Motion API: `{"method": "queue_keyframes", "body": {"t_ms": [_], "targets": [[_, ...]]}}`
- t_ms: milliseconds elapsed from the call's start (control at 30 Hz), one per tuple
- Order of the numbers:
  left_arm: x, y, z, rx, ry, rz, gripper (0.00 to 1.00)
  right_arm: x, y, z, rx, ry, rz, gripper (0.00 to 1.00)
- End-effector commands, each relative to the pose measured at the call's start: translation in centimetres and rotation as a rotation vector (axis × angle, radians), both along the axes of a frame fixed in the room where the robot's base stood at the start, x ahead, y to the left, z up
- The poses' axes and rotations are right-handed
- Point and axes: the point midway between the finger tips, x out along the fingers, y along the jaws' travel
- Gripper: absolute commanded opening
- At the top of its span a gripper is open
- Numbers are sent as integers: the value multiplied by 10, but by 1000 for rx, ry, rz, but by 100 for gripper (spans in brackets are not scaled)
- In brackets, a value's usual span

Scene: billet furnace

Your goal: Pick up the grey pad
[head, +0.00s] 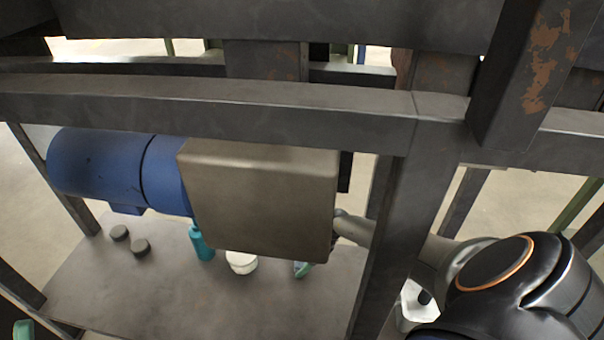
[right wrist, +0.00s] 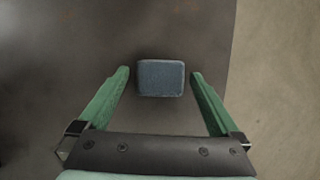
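The grey pad (right wrist: 160,78) is a small blue-grey block with rounded corners. In the right wrist view it lies on a dark flat surface, near that surface's right edge. My right gripper (right wrist: 160,74) is open, with one green finger on each side of the pad and a gap to both. I cannot tell its height above the pad. In the head view only a bit of green of my right gripper (head: 302,269) shows below the metal box, and I cannot make out the pad. A green piece at the lower left corner looks like part of my left gripper (head: 22,329).
A dark table (head: 110,280) holds two dark pucks (head: 140,247), a teal bottle (head: 201,243) and a white round item (head: 241,262). A blue motor (head: 100,168) and brown metal box (head: 262,200) overhang it. A steel beam (head: 210,107) and post (head: 392,240) stand close to my right arm.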

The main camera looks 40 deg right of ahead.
Motion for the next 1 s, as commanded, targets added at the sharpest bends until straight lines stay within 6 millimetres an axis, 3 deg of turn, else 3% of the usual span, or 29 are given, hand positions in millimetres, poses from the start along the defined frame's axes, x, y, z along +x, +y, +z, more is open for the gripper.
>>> {"method": "queue_keyframes", "body": {"t_ms": [67, 633, 1000], "targets": [[0, 0, 0, -1, 0, -1, 100, 0, 0, 0, 0, 0, 0, 89], [0, 1, 0, 5, -1, 2, 100, 0, 0, 0, 0, 0, 0, 25], [0, 1, 4, 4, -2, 1, 100, 0, -1, 5, -1, -1, 0, 23]]}}
